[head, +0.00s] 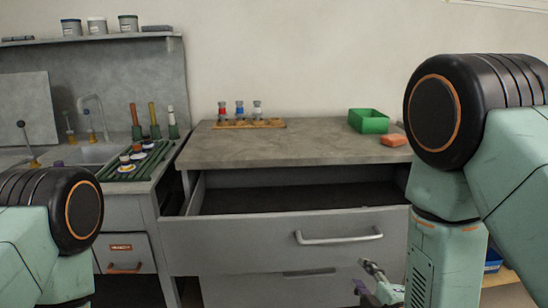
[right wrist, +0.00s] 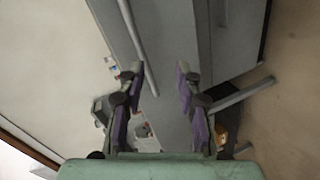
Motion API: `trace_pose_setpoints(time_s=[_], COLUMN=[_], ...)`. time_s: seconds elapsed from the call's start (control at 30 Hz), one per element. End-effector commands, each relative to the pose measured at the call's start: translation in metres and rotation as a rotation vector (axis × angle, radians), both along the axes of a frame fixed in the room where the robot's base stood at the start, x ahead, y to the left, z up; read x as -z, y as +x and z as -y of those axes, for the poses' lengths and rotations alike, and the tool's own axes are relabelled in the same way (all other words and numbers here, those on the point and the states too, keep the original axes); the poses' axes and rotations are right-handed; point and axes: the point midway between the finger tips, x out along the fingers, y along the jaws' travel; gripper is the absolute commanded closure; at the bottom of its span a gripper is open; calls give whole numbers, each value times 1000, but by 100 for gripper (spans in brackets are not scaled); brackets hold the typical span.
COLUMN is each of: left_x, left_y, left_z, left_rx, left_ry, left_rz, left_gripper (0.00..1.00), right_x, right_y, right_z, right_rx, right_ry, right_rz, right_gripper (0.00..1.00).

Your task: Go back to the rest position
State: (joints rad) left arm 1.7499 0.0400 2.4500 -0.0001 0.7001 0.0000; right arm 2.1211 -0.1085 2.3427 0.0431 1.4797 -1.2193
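My right gripper (head: 368,276) is low in the head view, in front of the lower drawer front and partly hidden by my own arm. In the right wrist view its two fingers (right wrist: 160,74) stand apart with nothing between them. My left gripper is not in view; only part of my left arm shows at the lower left of the head view. The grey drawer (head: 240,232) under the bench top is pulled open, and its dark inside looks empty where I can see it. Its bar handle (head: 340,237) is free, with the right gripper below it and apart from it.
The bench top (head: 300,150) carries a wooden rack (head: 250,124) with several small bottles, a green bin (head: 368,121) and an orange block (head: 393,140). A sink (head: 85,153) and a green drying rack (head: 130,168) are on the left. The open drawer juts out toward me.

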Motion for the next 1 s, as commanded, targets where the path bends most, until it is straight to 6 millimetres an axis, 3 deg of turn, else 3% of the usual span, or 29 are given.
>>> trace_pose_setpoints(time_s=[0.17,0.27,0.37,0.5,0.6,0.73,0.83,1.0], left_x=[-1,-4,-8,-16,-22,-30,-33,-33], left_y=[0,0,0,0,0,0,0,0], left_z=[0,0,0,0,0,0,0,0], left_rx=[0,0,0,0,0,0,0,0], left_ry=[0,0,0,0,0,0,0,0], left_rz=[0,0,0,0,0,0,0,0], left_gripper=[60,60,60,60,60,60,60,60], right_x=[46,78,110,149,165,174,177,180], right_y=[-29,-59,-99,-177,-233,-289,-308,-315], right_z=[5,9,13,18,20,21,22,22], right_rx=[164,306,483,803,1004,1126,1155,1163], right_ry=[326,497,651,817,863,841,828,821], right_rz=[-237,-394,-554,-788,-919,-1036,-1069,-1081], right_gripper=[66,66,66,66,66,66,66,66])
